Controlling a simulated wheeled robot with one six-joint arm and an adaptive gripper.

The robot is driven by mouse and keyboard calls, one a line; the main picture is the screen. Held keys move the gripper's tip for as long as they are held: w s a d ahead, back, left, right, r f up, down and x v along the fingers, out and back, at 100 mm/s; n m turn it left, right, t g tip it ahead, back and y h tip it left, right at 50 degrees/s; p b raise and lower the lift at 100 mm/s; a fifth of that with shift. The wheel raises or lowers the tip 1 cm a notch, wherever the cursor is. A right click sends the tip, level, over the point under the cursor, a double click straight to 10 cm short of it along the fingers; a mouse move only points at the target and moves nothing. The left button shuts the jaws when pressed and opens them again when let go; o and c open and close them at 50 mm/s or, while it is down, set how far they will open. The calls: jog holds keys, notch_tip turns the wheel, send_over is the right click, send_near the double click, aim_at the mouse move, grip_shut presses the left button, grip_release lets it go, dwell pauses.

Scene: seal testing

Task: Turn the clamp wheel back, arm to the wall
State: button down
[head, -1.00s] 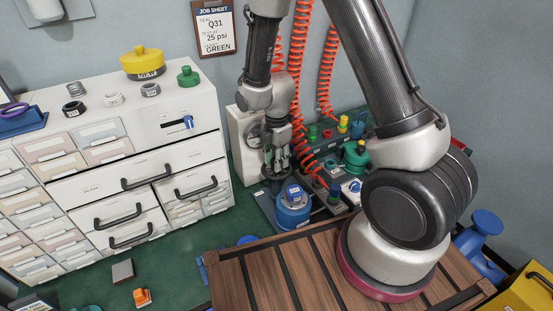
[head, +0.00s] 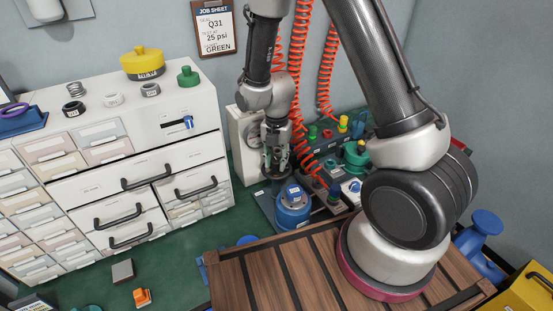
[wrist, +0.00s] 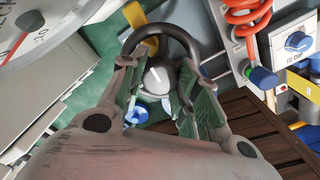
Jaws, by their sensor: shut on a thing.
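The clamp wheel shows as a dark ring (wrist: 178,32) at the top middle of the wrist view, with a pale grey hub between the finger pads. In the head view it is mostly hidden below my gripper (head: 276,160). My gripper (wrist: 162,100) points down, with its green-padded fingers on either side of the wheel's hub, shut on the wheel. The clamp arm cannot be made out clearly. A blue round pot (head: 293,212) with a grey top stands just right of and in front of the gripper.
A white gauge box (head: 241,150) stands behind my gripper; its dial (wrist: 35,30) shows close by in the wrist view. Red coiled hoses (head: 297,95) hang just to the right. A white drawer cabinet (head: 130,150) stands left.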

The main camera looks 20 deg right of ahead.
aim_at(277, 160)
dwell(0.3)
jog(key=c, duration=1)
grip_release()
notch_tip(277, 160, up, 12)
